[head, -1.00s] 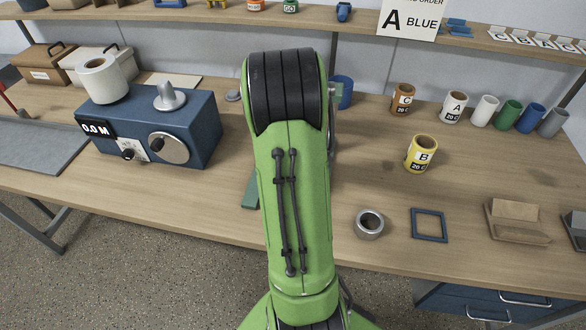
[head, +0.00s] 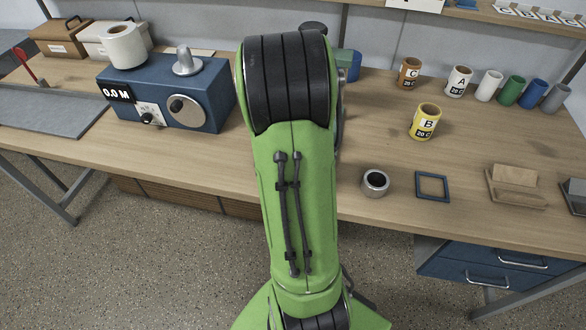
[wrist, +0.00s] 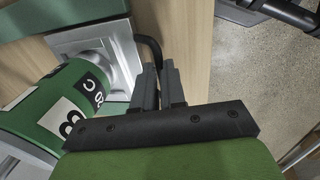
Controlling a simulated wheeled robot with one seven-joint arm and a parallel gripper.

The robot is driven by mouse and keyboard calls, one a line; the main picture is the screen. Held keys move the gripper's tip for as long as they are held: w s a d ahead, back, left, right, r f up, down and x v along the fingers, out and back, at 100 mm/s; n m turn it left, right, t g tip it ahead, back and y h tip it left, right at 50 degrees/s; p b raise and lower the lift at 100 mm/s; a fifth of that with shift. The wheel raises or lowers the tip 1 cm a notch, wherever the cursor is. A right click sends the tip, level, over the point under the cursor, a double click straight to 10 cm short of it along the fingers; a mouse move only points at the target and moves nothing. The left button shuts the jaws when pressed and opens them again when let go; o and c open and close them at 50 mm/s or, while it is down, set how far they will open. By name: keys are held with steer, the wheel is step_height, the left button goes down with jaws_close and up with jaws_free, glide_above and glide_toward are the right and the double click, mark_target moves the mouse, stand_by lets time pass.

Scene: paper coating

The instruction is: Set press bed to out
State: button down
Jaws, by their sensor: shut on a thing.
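The press is mostly hidden behind my green arm in the head view. A black curved handle (wrist: 153,47) sticks out of the block's right side. My gripper (wrist: 160,72) is shut with its two fingers around this handle, near the wooden table edge. How far the bed is out, I cannot tell.
A blue machine (head: 170,92) stands at the left. Blue drawers (head: 490,265) are below. The floor (head: 150,270) in front is clear.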

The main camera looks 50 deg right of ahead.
steer(key=c, duration=1.2)
jaws_free()
step_height(320, 180, up, 16)
steer(key=s+a+p, duration=0.1)
steer(key=a+p, duration=0.1)
steer(key=p, duration=0.2)
steer(key=shift+a+f+p, duration=0.2)
steer(key=shift+a+p, duration=0.1)
steer(key=shift+p, duration=0.05)
